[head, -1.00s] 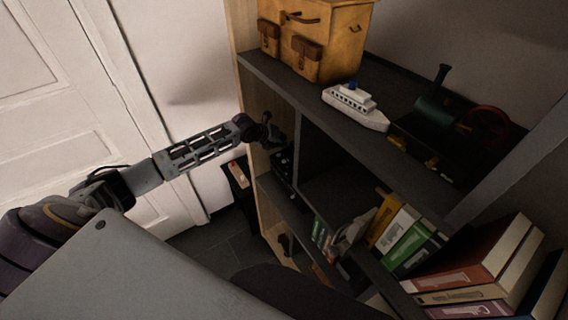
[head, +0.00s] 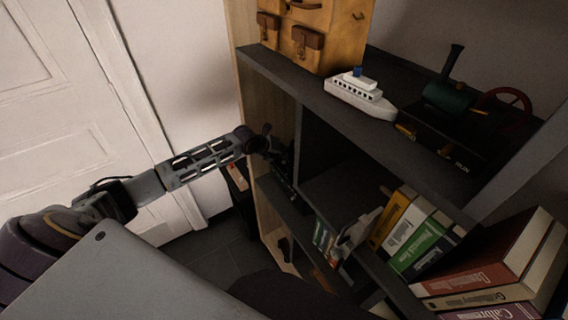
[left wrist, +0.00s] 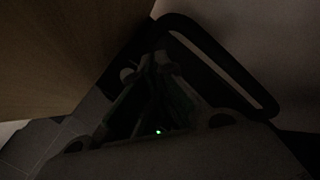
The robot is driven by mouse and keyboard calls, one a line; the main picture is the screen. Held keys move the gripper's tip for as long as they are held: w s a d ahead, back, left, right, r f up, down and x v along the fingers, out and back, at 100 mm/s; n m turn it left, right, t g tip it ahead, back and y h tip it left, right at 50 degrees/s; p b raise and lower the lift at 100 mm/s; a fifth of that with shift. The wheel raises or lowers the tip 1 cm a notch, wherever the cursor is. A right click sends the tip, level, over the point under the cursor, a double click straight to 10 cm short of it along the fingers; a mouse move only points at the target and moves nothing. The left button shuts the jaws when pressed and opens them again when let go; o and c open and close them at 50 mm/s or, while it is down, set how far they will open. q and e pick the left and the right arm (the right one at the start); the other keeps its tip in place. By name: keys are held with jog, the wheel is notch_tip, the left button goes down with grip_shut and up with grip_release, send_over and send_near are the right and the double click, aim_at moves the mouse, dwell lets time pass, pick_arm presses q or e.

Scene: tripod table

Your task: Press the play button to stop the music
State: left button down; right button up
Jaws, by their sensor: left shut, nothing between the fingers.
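My left gripper (head: 268,143) reaches into the left compartment of the dark shelf unit, beside its light wooden side panel. It is shut and empty. A dark device (head: 284,172) stands in that compartment right at the fingers; I cannot tell whether they touch it. No play button can be made out on it in the head view. The left wrist view is very dark: my fingers (left wrist: 150,75) point away from the camera, with a small greenish light (left wrist: 158,131) low between them. A dark rounded loop (left wrist: 250,84) is at the right. My right gripper is not in view.
A white toy ship (head: 360,95), a dark toy engine (head: 450,98) and yellow-brown bags (head: 338,45) stand on the upper shelf (head: 300,85). Books (head: 405,230) fill compartments lower right. The wooden side panel (head: 257,110) is close to my left arm. A white door (head: 60,110) is at left.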

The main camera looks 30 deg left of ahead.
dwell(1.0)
pick_arm(q)
jog(key=shift+f, duration=0.4)
dwell(0.4)
jog(key=shift+f, duration=0.2)
dwell(0.7)
jog(key=shift+f+b, duration=0.25)
jog(key=shift+b, duration=0.05)
dwell(0.3)
jog(key=shift+r, duration=0.1)
dwell(0.4)
jog(key=shift+r+p, duration=0.7)
jog(key=shift+r, duration=0.05)
